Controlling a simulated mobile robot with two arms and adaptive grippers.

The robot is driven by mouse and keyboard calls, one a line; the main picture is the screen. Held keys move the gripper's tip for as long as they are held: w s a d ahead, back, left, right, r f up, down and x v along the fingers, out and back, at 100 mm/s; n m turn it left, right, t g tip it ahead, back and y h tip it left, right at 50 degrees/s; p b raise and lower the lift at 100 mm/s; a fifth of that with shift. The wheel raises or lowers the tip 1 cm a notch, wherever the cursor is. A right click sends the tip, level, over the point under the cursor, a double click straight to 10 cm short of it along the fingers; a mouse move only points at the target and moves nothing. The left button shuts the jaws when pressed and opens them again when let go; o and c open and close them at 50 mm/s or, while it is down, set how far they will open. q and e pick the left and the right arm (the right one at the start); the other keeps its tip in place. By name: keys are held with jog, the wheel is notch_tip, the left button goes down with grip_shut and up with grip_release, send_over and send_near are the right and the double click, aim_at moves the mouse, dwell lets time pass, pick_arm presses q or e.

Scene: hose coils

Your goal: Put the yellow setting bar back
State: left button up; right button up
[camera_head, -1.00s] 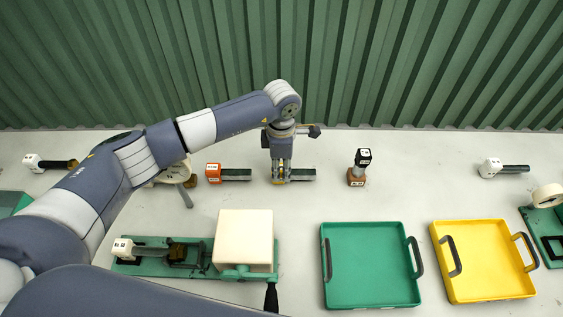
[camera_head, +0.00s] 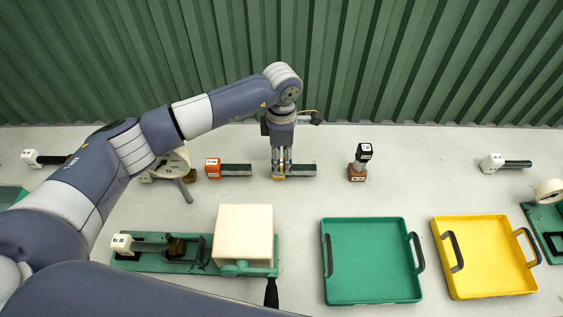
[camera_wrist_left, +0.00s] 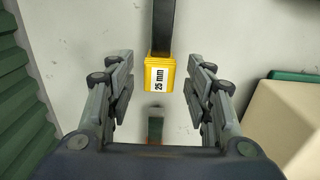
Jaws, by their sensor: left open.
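The yellow setting bar (camera_wrist_left: 161,75) lies on the table, with a yellow end block labelled "25 mm" and a dark grey bar (camera_head: 303,170). In the left wrist view its yellow end sits between the spread fingers of my left gripper (camera_wrist_left: 159,100), with gaps on both sides. In the head view my left gripper (camera_head: 281,172) points down over that yellow end and partly hides it. The gripper is open and holds nothing. My right gripper is not in view.
An orange-ended bar (camera_head: 213,169) lies just left of the gripper. A green tray (camera_head: 371,262), a yellow tray (camera_head: 485,260) and a green fixture with a cream block (camera_head: 244,235) are in front.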

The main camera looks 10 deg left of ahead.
pick_arm(q)
notch_tip(320, 180, up, 10)
jog(key=b, duration=0.3)
jog(key=shift+f, duration=0.15)
jog(key=shift+f, duration=0.1)
